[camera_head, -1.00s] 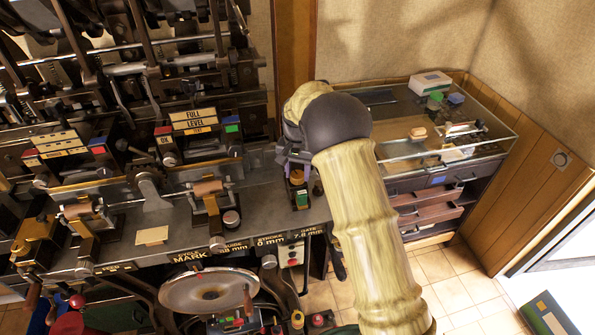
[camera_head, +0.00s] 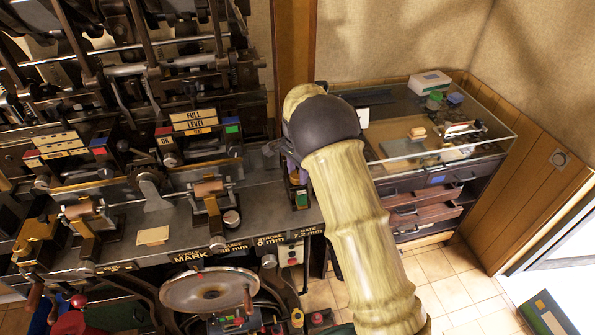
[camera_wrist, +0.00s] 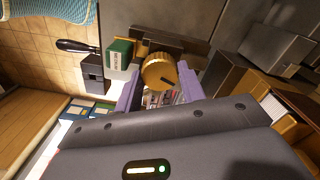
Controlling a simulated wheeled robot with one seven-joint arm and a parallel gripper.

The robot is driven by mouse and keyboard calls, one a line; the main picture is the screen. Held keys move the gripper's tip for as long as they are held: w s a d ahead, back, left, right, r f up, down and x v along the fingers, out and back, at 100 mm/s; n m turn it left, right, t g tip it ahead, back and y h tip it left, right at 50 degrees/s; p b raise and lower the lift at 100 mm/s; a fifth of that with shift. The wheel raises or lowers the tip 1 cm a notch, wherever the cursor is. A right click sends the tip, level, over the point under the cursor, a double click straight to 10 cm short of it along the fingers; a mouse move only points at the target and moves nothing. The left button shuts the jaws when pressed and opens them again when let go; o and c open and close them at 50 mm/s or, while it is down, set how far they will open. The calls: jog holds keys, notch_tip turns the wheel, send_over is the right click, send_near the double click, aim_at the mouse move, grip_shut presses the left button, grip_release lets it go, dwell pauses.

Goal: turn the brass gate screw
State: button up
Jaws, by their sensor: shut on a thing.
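The brass gate screw (camera_wrist: 157,66) is a round knurled brass knob with a dark slot, seen close in the wrist view. My gripper (camera_wrist: 161,76) has its two purple fingers on either side of the knob and is shut on it. In the head view my gripper is at the right end of the press bench, mostly hidden behind my pale arm, and little of the screw shows there.
A green block with a white label (camera_wrist: 119,57) sits close beside the screw. A black-handled tool (camera_wrist: 77,47) sticks out nearby. The press linkages (camera_head: 170,70) fill the left. A glass-topped cabinet (camera_head: 395,150) stands at the right, with open tiled floor before it.

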aim_at(297, 174)
jog(key=shift+a+r, duration=0.1)
jog(key=o, duration=1)
jog(key=shift+c, duration=0.2)
notch_tip(297, 174, up, 17)
jog(key=b, duration=0.3)
jog(key=shift+r, duration=0.15)
